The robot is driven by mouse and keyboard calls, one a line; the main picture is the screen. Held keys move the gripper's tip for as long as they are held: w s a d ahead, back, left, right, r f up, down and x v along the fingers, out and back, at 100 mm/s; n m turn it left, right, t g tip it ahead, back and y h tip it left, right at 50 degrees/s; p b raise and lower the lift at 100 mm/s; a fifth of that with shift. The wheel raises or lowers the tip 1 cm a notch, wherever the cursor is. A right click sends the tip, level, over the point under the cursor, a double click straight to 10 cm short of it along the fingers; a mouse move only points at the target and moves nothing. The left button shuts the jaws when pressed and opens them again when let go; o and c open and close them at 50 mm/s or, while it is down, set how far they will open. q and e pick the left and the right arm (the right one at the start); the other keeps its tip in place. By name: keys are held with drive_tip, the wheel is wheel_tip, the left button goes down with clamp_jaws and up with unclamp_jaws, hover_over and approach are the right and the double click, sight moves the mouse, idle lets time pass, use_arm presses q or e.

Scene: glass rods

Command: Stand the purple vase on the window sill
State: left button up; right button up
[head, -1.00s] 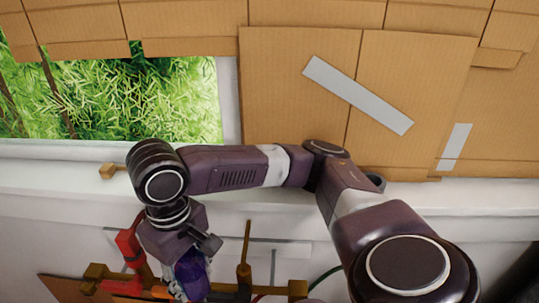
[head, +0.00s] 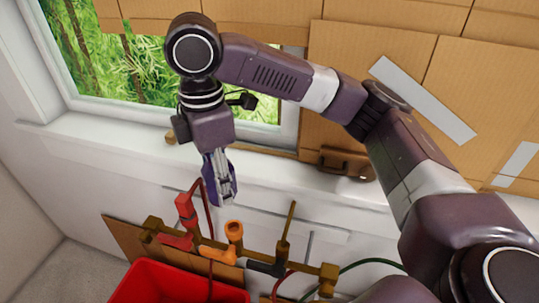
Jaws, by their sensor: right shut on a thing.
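The purple vase (head: 209,178) is partly hidden behind the fingers of my right gripper (head: 222,188), which is shut on it and points down. Only purple edges of the vase show beside the fingers. The white window sill (head: 330,190) runs below the window and the cardboard. In the picture, the gripper and vase overlap the sill's front edge; whether they are over the sill or in front of it I cannot tell. My left gripper is not in view.
Below the sill is a brass pipe (head: 190,238) with red and orange fittings, an upright rod (head: 287,225) and hoses. A red bin (head: 150,283) stands at the bottom. A brown case-like object (head: 345,163) is at the sill's back.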

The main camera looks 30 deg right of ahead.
drive_tip(key=w+d+p, duration=0.1)
drive_tip(key=w+d, duration=0.2)
drive_tip(key=d, duration=0.1)
drive_tip(key=w+d+f+p, duration=0.1)
drive_tip(key=w+d+p, duration=0.1)
drive_tip(key=w+d, duration=0.2)
drive_tip(key=w+d+f+p, duration=0.1)
drive_tip(key=w+d+p, duration=0.1)
drive_tip(key=w+d, duration=0.2)
drive_tip(key=shift+w+d, duration=0.2)
drive_tip(key=shift+d, duration=0.4)
drive_tip(key=shift+f+p, duration=0.4)
drive_tip(key=shift+f, duration=0.3)
wheel_tip(320, 180, down, 3)
drive_tip(key=shift+w+r+p, duration=0.1)
drive_tip(key=shift+p, duration=1.05)
drive_tip(key=shift+f, duration=0.45)
